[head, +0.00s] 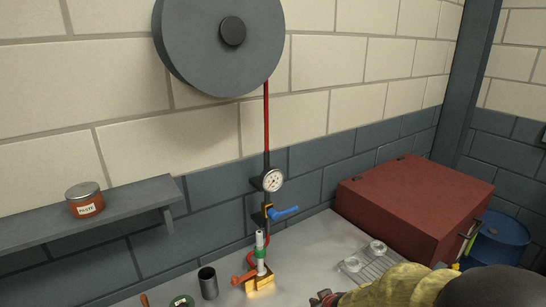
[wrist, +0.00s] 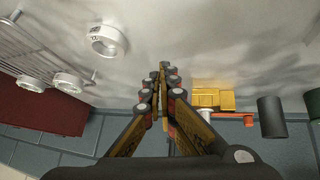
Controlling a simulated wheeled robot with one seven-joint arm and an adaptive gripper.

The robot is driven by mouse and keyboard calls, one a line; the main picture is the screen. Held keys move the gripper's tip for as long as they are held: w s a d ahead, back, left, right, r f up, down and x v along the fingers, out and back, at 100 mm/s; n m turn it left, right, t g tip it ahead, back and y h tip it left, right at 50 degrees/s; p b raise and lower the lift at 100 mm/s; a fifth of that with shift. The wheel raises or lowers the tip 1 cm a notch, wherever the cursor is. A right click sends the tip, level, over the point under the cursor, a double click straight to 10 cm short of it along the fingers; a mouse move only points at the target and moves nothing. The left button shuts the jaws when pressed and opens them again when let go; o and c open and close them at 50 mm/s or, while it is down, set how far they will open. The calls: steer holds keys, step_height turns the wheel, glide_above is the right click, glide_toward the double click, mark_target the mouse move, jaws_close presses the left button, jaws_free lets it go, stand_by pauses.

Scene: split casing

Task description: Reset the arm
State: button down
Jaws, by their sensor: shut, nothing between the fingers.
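My gripper (head: 325,298) shows at the bottom edge of the head view, at the end of my arm in its yellow cover. In the wrist view my gripper (wrist: 163,72) has its fingers together, with nothing between them. It is over the grey bench top (head: 318,235), apart from the objects around it. A brass block (head: 260,284) with a white upright part, a green band and an orange-red handle stands to its left in the head view. The brass block (wrist: 210,98) lies just right of the fingers in the wrist view.
A wire rack (head: 362,271) with pale rings lies near a red box (head: 415,205). A loose ring (wrist: 108,40) shows in the wrist view. A dark cup (head: 208,283) stands left of the block. A gauge (head: 271,180) and blue-levered valve (head: 284,212) hang above the block.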

steer(key=s+d+r+m+g+h, duration=0.1)
steer(key=s+d+r+g, duration=0.15)
steer(key=s, duration=0.35)
steer(key=s+d+r+m+g+h, duration=0.1)
steer(key=s+d+r, duration=0.2)
steer(key=s+r, duration=0.15)
steer(key=s+r+m+t, duration=0.1)
steer(key=s+r+m, duration=0.1)
steer(key=s+r, duration=1.4)
steer(key=shift+s+r+m+t+y, duration=0.3)
steer(key=shift+s+r+t, duration=0.05)
steer(key=shift+s, duration=0.05)
steer(key=shift+a, duration=0.1)
